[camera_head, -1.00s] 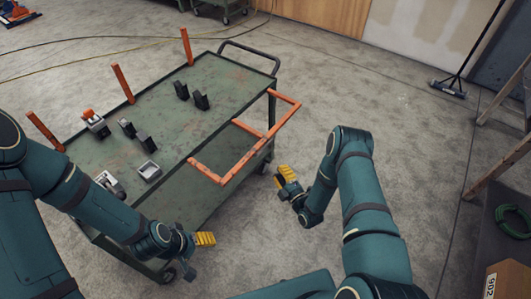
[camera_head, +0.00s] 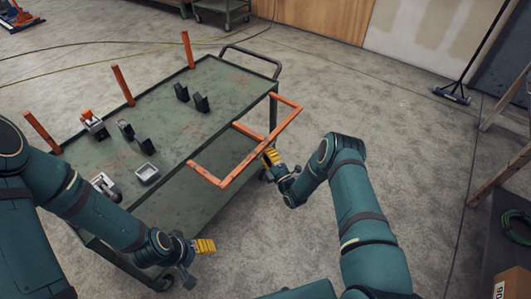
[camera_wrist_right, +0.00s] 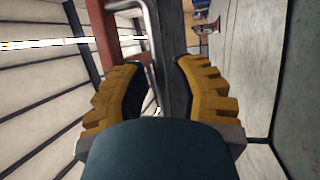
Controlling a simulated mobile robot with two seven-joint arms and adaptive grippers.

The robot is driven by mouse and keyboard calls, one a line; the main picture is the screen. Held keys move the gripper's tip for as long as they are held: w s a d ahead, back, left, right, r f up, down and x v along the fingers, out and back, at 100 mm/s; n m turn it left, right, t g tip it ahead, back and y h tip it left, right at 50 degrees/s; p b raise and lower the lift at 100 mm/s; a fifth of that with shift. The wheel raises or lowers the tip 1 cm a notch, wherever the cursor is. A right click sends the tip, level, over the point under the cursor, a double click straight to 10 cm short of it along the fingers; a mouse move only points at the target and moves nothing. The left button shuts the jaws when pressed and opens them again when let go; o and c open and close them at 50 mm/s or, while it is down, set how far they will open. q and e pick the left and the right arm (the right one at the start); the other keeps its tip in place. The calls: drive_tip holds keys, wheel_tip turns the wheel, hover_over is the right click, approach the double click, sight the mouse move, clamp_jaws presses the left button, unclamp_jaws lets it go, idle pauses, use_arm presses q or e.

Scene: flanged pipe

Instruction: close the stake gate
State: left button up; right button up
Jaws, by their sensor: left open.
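The stake gate (camera_head: 228,180), an orange bar frame, juts out from the right long side of the green cart (camera_head: 160,117), low and open outward. My right gripper (camera_head: 271,157) is just below and right of the gate's outer bar; in this view it overlaps the bar, and contact cannot be told. In the right wrist view its yellow fingers (camera_wrist_right: 158,88) are spread apart. A reddish-orange bar (camera_wrist_right: 103,32) shows beyond the left finger, and a dark upright strip lies beyond the gap. My left gripper (camera_head: 204,246) is open and empty near the cart's front right corner.
Orange stakes (camera_head: 122,85) stand along the cart's left side. Dark blocks (camera_head: 182,92) and a small grey tray (camera_head: 147,173) sit on its top. A push handle (camera_head: 250,57) is at the far end. The floor right of the cart is clear up to the ladder (camera_head: 500,170).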

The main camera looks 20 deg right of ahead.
drive_tip(key=shift+x, duration=0.9)
drive_tip(key=shift+o, duration=0.2)
clamp_jaws()
drive_tip(key=shift+r, duration=0.15)
